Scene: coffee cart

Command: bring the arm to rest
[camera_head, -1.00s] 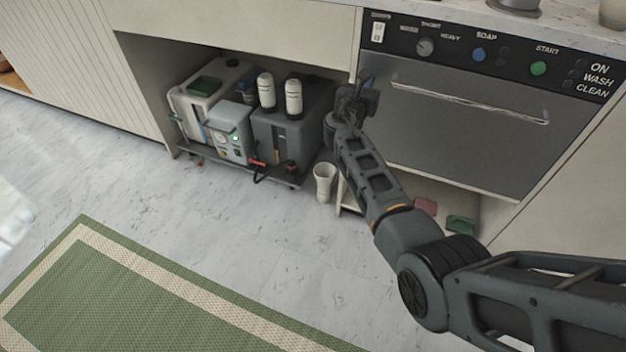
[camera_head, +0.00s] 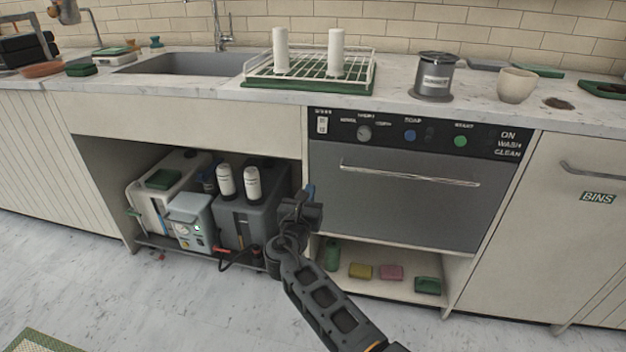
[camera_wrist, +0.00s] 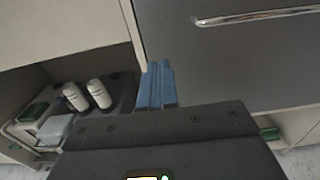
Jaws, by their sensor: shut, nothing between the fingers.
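My gripper (camera_head: 309,192) is in front of the cabinet, at the gap between the open bay under the sink and the dishwasher. My arm reaches up to it from the bottom of the head view. In the wrist view my gripper's blue fingers (camera_wrist: 156,84) are together with nothing between them. They point toward the cabinet front, near the left edge of the dishwasher door (camera_wrist: 235,50). I cannot tell the exact distance to the door.
The dishwasher (camera_head: 405,195) has a bar handle (camera_head: 410,174). A grey tank (camera_head: 250,220) with white bottles stands in the bay to the left. Sponges (camera_head: 391,272) lie on the low shelf. The counter above holds a drying rack (camera_head: 310,72) and a cup (camera_head: 516,85).

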